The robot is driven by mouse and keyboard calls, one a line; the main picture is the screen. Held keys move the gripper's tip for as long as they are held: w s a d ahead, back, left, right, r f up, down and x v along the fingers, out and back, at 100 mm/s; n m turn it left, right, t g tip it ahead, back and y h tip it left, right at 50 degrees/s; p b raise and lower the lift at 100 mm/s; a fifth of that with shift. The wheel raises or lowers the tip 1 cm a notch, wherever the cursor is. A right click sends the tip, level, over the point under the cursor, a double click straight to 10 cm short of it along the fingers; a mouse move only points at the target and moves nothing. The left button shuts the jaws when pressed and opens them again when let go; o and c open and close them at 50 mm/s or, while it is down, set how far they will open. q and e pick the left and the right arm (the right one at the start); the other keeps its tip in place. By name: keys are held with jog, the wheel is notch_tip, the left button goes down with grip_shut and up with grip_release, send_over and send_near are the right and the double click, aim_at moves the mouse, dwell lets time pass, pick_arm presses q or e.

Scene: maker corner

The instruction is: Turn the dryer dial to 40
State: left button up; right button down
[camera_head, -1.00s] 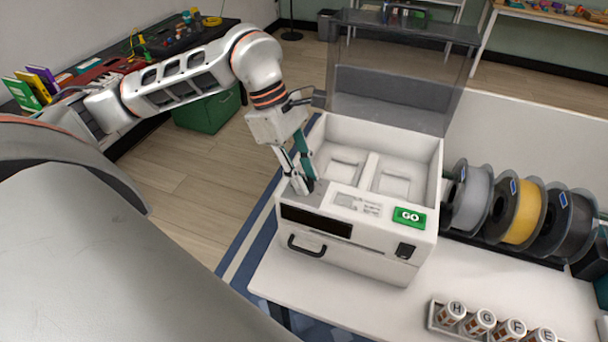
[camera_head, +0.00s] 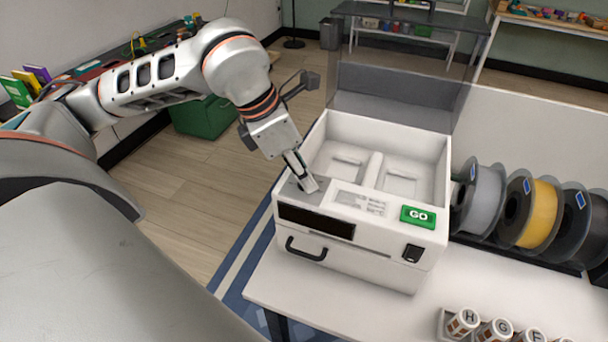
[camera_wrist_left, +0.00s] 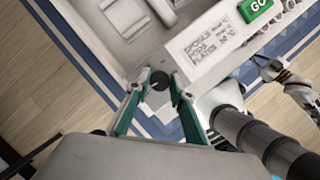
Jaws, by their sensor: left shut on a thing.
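The white dryer (camera_head: 350,262) stands on the white table with its clear lid raised. Its dial (camera_wrist_left: 159,81) is a dark round knob on the grey corner panel, left of the printed card (camera_head: 360,202). My left gripper (camera_head: 309,188) points down at that panel and hides the dial in the head view. In the left wrist view its teal-backed fingers (camera_wrist_left: 160,88) are shut on the dial, one on each side. The dial's pointer and scale cannot be read. My right gripper (camera_wrist_left: 269,68) shows small at the right of the left wrist view; its jaws are unclear.
A green GO button (camera_head: 418,216) and a dark switch (camera_head: 411,253) are on the dryer's right side. Filament spools (camera_head: 535,212) stand to its right. A rack of lettered pots (camera_head: 495,332) is at the front right. The table front between them is clear.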

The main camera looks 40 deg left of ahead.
pick_arm(q)
jog(key=n+y, duration=0.1)
jog(key=n, duration=0.3)
jog(key=shift+d+n+t+y+b, duration=0.15)
jog(key=shift+n+t+y+b, duration=0.15)
jog(key=shift+y+b, duration=0.1)
jog(key=n+y, duration=0.2)
jog(key=n, duration=0.3)
jog(key=shift+d, duration=0.1)
jog(key=shift+n, duration=0.3)
jog(key=o, duration=1.1)
jog(key=shift+r, duration=0.15)
jog(key=v, duration=1.2)
